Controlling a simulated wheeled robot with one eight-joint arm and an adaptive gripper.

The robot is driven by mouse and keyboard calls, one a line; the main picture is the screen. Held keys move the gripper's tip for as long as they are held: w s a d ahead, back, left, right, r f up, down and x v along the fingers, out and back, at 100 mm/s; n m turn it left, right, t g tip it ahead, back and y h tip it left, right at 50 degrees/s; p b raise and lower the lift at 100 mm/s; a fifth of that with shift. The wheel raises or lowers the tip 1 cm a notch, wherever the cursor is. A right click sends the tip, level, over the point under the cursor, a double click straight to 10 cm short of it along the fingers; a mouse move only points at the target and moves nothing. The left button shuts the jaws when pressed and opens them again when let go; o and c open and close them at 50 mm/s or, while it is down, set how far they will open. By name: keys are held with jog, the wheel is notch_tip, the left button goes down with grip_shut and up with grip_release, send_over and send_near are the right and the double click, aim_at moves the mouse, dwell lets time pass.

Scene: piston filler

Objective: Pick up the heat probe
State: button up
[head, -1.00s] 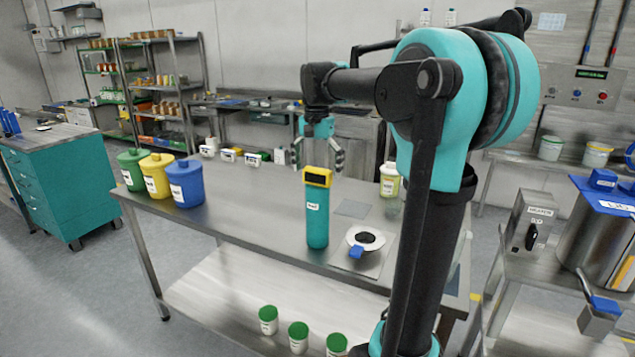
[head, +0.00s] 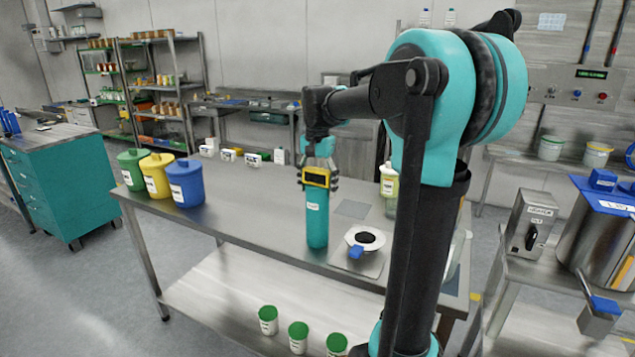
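The heat probe (head: 316,178) appears to be the yellow, boxy head with a dark display at the top of an upright teal cylinder (head: 317,220) with a white label. The cylinder stands on the steel table (head: 255,235). My gripper (head: 318,180) points down at the yellow head from behind, with dark fingers showing at its left and right sides. The head covers part of the fingers, so I cannot tell whether they touch it or how far they are closed.
A white round dish with dark contents (head: 366,238) and a blue tab lies right of the cylinder. Green (head: 133,170), yellow (head: 157,178) and blue (head: 186,186) tubs stand at the table's left. A pale bottle (head: 389,185) stands behind. The table between tubs and cylinder is clear.

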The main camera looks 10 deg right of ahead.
jog(key=c, duration=0.6)
jog(key=shift+r, duration=0.1)
notch_tip(320, 180, up, 28)
jog(key=shift+f, duration=0.1)
jog(key=shift+c, duration=0.2)
dwell(0.6)
